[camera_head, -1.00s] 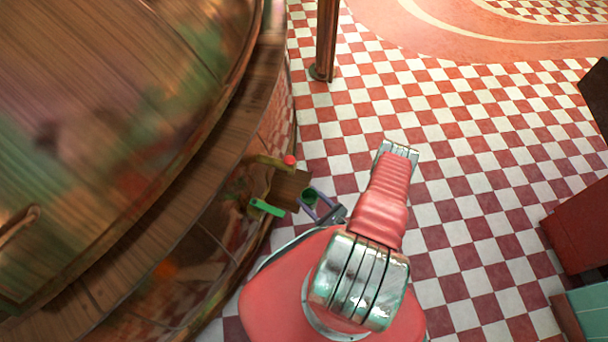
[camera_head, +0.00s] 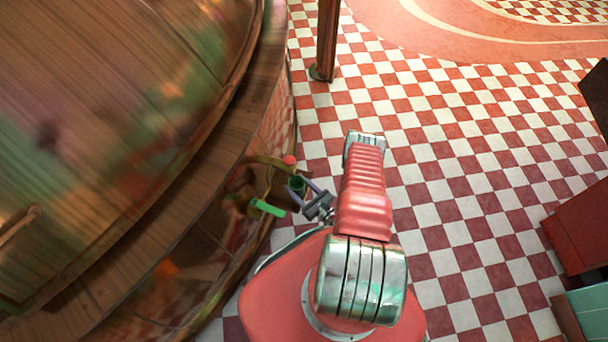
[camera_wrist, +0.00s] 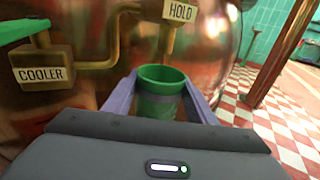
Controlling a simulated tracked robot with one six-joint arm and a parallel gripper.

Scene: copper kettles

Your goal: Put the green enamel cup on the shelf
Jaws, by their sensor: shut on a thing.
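The green enamel cup (camera_wrist: 162,84) is upright between the two purple-grey fingers of my gripper (camera_wrist: 160,98) in the wrist view. My gripper is shut on it, and the fingers hide part of its sides. In the head view the cup (camera_head: 297,182) and my gripper (camera_head: 304,190) are small, just right of the copper kettle's pipes and levers. The cup is held in front of the kettle. I cannot make out the shelf clearly in either view.
The copper kettle (camera_wrist: 212,45) fills the background close ahead. Its pipe carries signs COOLER (camera_wrist: 41,74) and HOLD (camera_wrist: 181,12). A green lever (camera_head: 267,208) and a red knob (camera_head: 290,160) stick out near the cup.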

